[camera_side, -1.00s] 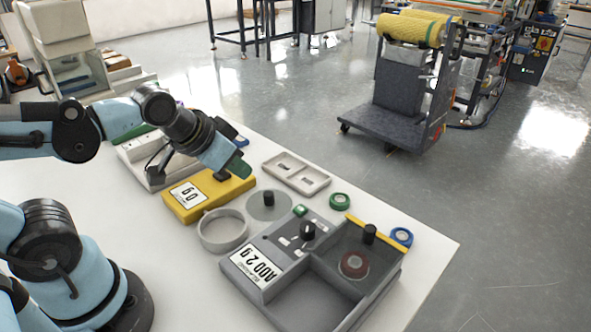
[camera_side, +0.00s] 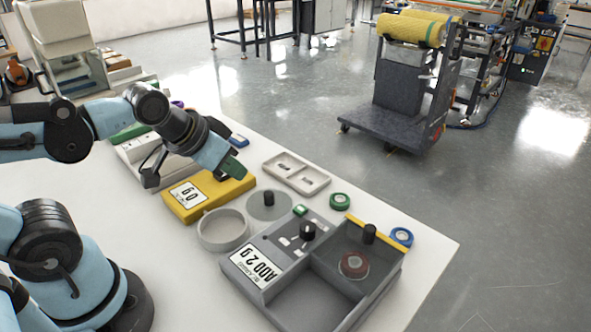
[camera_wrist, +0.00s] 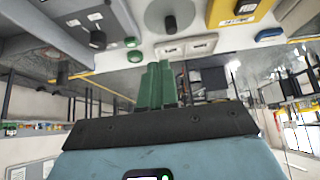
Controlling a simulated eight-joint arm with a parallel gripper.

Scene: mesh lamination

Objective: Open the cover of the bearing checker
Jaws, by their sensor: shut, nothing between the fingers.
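The bearing checker (camera_side: 262,256), a grey box with a white display, a black knob and recessed compartments, stands at the front right of the table in the side view. Its see-through cover (camera_side: 345,245), with a yellow edge and a black knob (camera_side: 369,233), lies over the right compartment; a dark red ring (camera_side: 353,265) shows through it. In the wrist view the checker (camera_wrist: 95,22) is at the upper left. My gripper (camera_side: 236,168), with green fingers, is shut and empty above the yellow scale, apart from the checker. Its fingers also show in the wrist view (camera_wrist: 157,84).
The yellow scale (camera_side: 240,188), a round grey dish (camera_side: 222,231), a flat disc with a black knob (camera_side: 284,208) and a pale tray (camera_side: 290,168) lie left of and behind the checker.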

